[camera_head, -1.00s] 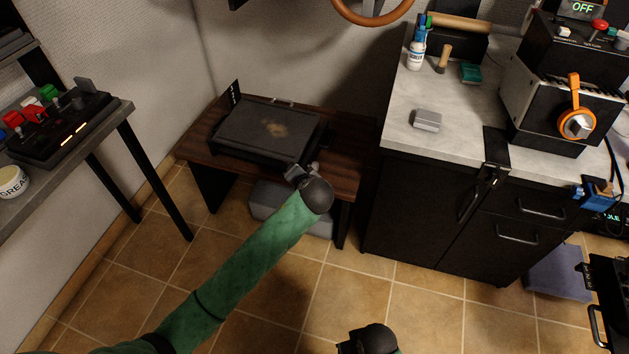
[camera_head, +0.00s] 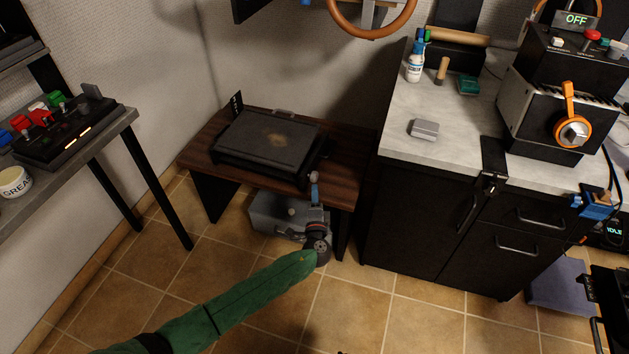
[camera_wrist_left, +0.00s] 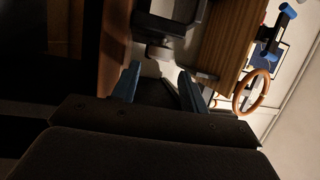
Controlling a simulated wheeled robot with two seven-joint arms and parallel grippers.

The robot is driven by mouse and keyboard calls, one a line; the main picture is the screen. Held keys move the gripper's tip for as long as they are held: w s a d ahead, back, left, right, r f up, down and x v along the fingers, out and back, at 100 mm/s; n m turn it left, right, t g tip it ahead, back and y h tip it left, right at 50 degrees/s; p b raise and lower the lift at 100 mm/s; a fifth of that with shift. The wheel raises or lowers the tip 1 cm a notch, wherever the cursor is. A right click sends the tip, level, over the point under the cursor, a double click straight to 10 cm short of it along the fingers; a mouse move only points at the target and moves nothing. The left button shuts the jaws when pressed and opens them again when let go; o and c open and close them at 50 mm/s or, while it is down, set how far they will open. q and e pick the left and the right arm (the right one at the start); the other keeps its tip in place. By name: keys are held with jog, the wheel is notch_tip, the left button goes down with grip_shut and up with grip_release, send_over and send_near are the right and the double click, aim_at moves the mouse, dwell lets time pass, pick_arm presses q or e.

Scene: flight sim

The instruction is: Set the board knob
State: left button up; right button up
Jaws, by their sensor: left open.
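A dark flat board-like unit (camera_head: 268,142) lies on the low wooden bench (camera_head: 345,170). I cannot make out a knob on its top in the head view. My left gripper (camera_head: 314,184) is at the bench's front edge, by the unit's front right corner, with the arm reaching up from below. In the left wrist view, the blue fingers of the gripper (camera_wrist_left: 158,80) are apart with nothing between the tips. A dark rounded knob-like part (camera_wrist_left: 158,50) shows just beyond them; contact is not visible.
A grey box (camera_head: 265,217) sits under the bench. A control panel (camera_head: 62,130) stands on the left table. The right counter (camera_head: 440,105) holds a machine with an orange-handled dial (camera_head: 571,130). A steering wheel (camera_head: 372,32) is above. Tiled floor is open in front.

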aim_at(314, 180)
pick_arm(q)
jog(key=shift+w+a+r, duration=0.1)
jog(key=shift+w+r, duration=0.1)
jog(key=shift+w, duration=1.55)
jog(key=shift+w+r, duration=0.2)
jog(key=shift+w, duration=1.55)
jog(key=shift+c, duration=0.4)
jog(key=c, duration=0.6)
